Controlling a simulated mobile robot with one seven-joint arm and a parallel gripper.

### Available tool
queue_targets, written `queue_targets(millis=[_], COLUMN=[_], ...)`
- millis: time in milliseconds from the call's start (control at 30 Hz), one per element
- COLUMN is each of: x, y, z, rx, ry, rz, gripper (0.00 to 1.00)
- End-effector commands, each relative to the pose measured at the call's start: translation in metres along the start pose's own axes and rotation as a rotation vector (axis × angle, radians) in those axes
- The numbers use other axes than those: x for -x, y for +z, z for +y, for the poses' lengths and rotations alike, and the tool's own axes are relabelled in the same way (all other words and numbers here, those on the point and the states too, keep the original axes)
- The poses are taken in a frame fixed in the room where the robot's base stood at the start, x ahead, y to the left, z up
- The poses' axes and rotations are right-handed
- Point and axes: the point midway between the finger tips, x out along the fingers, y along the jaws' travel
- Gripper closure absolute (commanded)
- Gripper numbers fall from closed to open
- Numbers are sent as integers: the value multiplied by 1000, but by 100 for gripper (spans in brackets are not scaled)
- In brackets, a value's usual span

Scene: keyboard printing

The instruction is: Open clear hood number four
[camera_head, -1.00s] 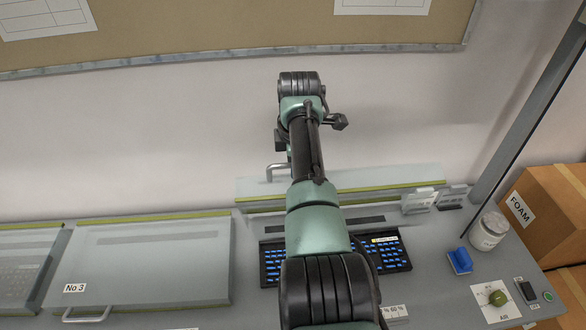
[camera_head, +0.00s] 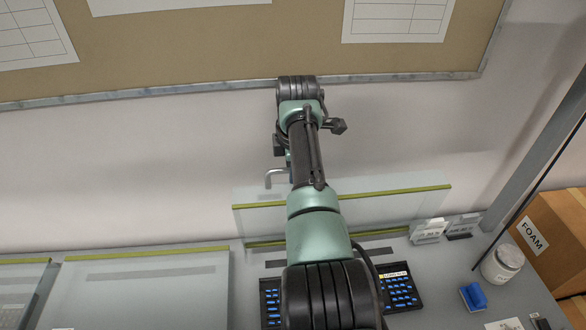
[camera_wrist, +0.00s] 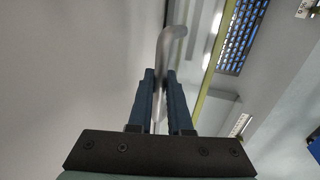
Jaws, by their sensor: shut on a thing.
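Clear hood number four (camera_head: 390,207), a see-through panel with yellow-green edge strips, is raised at the back of the bench behind my arm. Its grey bar handle (camera_head: 275,175) shows just left of my arm in the head view. In the wrist view the handle (camera_wrist: 173,34) runs between the two blue fingers of my gripper (camera_wrist: 160,76), which is shut on it. The hood's number label is not readable.
A black keyboard with blue keys (camera_head: 400,290) lies below the raised hood, partly hidden by my arm. A closed clear hood (camera_head: 140,290) is to the left. A white-lidded jar (camera_head: 502,263), blue object (camera_head: 473,297) and FOAM box (camera_head: 548,235) are at right.

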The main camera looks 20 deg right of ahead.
Motion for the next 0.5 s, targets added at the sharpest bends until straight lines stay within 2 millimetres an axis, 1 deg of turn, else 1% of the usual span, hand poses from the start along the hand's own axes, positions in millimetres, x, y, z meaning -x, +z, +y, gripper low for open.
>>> queue_targets(millis=[100,133,200,300,500], x=[-1,-1,-1,-1,0], y=[-1,-1,-1,-1,0], z=[-1,-1,-1,-1,0], rx=[1,1,1,1,0], ry=[-3,-4,-3,-3,-2], rz=[2,2,1,1,1], gripper=[100,81,68,53,53])
